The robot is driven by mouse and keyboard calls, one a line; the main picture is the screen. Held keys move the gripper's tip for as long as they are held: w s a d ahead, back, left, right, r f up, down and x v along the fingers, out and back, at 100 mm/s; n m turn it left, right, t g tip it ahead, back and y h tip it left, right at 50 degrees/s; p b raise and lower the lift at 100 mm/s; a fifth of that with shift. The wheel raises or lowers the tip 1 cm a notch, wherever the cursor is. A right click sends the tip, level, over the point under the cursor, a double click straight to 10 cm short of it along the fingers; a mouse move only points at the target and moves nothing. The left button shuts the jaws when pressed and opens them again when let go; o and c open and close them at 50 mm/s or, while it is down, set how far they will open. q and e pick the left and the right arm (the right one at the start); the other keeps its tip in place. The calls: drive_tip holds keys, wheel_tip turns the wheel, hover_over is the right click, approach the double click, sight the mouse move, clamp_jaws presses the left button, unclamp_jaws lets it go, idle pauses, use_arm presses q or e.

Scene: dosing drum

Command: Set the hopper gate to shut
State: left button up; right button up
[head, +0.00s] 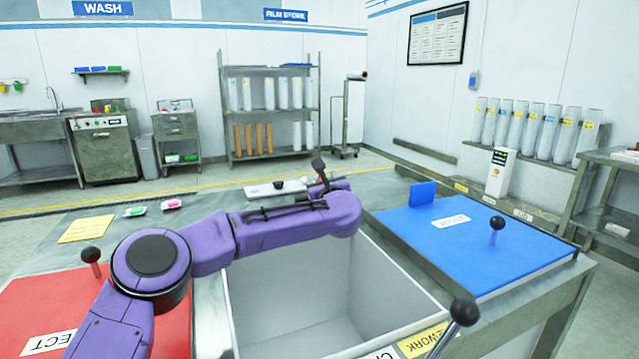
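My purple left arm reaches from the lower left across the open grey bin. Dark parts at its far end, which look like my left gripper (320,172), are near a white plate (262,193) with a small black knob (279,184) behind the bin. The arm partly hides that area, so I cannot tell whether the gripper is open or touches anything. No part is readably labelled as the hopper gate, and I cannot tell its setting. A black-knobbed lever (464,312) stands at the front right of the bin. My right gripper is not in view.
The bin (390,290) sits between a red panel (30,300) with a knobbed lever (91,256) and a blue panel (400,225) with another lever (496,225). A yellow note (87,228) and small packs (171,204) lie on the bench behind the red panel.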

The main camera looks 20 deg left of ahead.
use_arm(q)
drive_tip(key=shift+s+f, duration=0.1)
drive_tip(key=shift+s, duration=0.2)
drive_tip(key=b+v, duration=0.2)
drive_tip(key=v, duration=0.8)
drive_tip(key=shift+w+d, duration=0.1)
